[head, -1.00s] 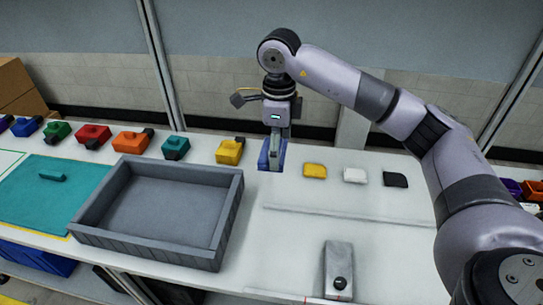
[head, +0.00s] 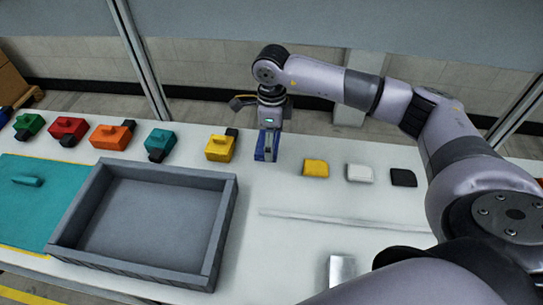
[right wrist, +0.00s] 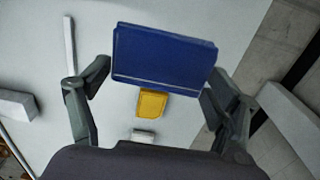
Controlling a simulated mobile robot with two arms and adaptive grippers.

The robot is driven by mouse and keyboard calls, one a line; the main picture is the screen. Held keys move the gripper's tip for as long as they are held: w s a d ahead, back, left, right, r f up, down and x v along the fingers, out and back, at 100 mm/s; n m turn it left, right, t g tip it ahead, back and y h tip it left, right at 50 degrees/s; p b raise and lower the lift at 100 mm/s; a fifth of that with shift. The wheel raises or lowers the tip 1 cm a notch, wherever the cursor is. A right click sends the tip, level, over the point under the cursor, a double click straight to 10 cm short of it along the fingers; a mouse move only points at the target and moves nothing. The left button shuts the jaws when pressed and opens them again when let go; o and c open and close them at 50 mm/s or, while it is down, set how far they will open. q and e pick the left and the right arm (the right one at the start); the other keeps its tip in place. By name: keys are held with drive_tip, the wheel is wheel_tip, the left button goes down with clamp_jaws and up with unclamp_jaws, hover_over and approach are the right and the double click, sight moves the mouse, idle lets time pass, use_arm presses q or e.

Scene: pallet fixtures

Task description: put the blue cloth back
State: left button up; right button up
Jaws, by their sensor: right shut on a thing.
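The blue cloth (head: 260,155) is a folded block held in my right gripper (head: 267,150), at the left end of the row of folded cloths. In the right wrist view the blue cloth (right wrist: 163,50) spans the gap between the two fingers, which are shut on it. It is at or just above the table; I cannot tell if it touches. A yellow cloth (head: 315,167), a white cloth (head: 360,173) and a black cloth (head: 403,177) lie to its right. My left gripper is not in view.
A grey open tray (head: 228,215) stands empty at front left. A teal mat (head: 30,215) lies beside it. Several coloured blocks line the back left, the yellow block (head: 221,146) nearest the gripper. A thin pale strip (head: 340,222) lies in front of the cloths.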

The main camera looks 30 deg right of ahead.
hover_over(272, 168)
wheel_tip(272, 168, down, 4)
drive_tip(key=shift+f+p, duration=0.2)
drive_tip(key=shift+p, duration=0.15)
drive_tip(key=shift+a+f, duration=0.1)
drive_tip(key=shift+f, duration=0.15)
wheel_tip(272, 168, down, 4)
drive_tip(key=shift+r+p, duration=0.25)
drive_tip(key=shift+p, duration=0.25)
drive_tip(key=shift+f, duration=0.5)
drive_tip(key=o, duration=1)
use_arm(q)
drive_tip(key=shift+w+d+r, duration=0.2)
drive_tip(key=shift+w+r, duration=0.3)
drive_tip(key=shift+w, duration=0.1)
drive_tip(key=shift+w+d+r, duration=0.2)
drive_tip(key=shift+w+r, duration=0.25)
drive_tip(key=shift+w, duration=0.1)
use_arm(e)
drive_tip(key=shift+o, duration=0.2)
